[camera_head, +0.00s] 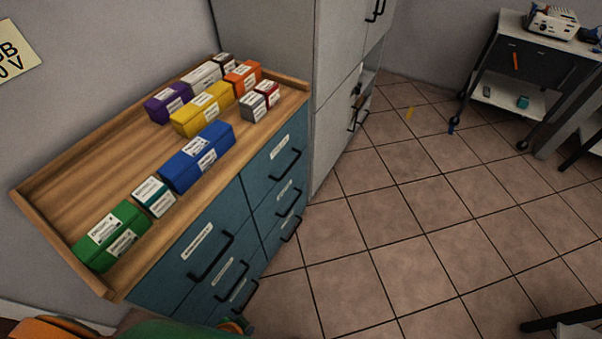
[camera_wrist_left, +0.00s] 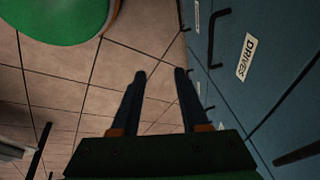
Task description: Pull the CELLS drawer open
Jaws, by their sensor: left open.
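The teal drawer cabinet (camera_head: 205,256) has two columns of drawers with black bar handles and white labels. All its drawers look shut. The labels are too small to read in the head view, so I cannot tell which drawer is CELLS. In the left wrist view a label reading DRIVES (camera_wrist_left: 245,58) is on a drawer front beside a black handle (camera_wrist_left: 214,36). My left gripper (camera_wrist_left: 160,74) is open and empty, with its fingers over the floor close beside the cabinet front, apart from that handle. My right gripper is not in view.
Several coloured labelled boxes, including a blue one (camera_head: 197,157) and a green one (camera_head: 112,236), stand on the wooden cabinet top (camera_head: 107,188). A tall grey cabinet (camera_head: 285,75) adjoins on the right. The tiled floor (camera_head: 400,225) before the drawers is clear. A cart (camera_head: 512,98) stands far right.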

